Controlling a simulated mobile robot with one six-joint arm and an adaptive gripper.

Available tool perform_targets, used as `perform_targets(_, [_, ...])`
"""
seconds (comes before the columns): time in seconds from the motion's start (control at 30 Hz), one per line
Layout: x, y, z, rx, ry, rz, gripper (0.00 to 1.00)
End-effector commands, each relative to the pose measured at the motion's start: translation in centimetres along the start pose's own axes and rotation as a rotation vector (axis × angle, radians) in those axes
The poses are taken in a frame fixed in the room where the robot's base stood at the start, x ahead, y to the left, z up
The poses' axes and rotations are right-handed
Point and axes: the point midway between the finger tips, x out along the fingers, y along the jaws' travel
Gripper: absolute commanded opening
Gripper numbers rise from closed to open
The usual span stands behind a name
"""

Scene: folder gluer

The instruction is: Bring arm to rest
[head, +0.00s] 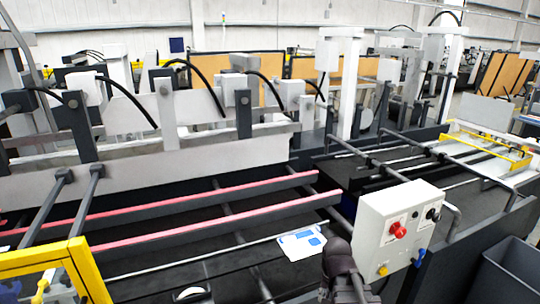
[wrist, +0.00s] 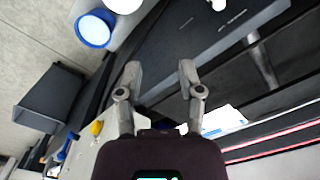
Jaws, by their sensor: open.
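My gripper (wrist: 160,68) shows in the wrist view with its two grey fingers spread apart and nothing between them. In the head view a dark part of my arm stands at the bottom, just left of the white control box (head: 397,238), and the fingers cannot be made out there. The control box also shows in the wrist view (wrist: 102,138), to the left below the fingers. A white and blue flat piece (head: 302,243) lies on the machine just beyond my arm, apart from it; it shows in the wrist view (wrist: 222,121) right of the fingers.
Red-topped rails (head: 200,207) run across the machine on the left. A yellow frame (head: 58,268) stands at the lower left. A dark bin (head: 507,272) stands on the floor at the lower right. Yellow bars (head: 485,150) lie over the far right section.

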Motion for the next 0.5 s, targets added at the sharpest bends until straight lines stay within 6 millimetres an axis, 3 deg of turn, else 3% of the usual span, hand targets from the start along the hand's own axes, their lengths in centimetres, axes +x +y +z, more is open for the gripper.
perform_targets(0.23, [0.0, 0.1, 1.9, -0.269, 0.001, 0.001, 0.49])
perform_targets(0.5, [0.0, 0.4, 2.1, -0.344, 0.001, 0.001, 0.49])
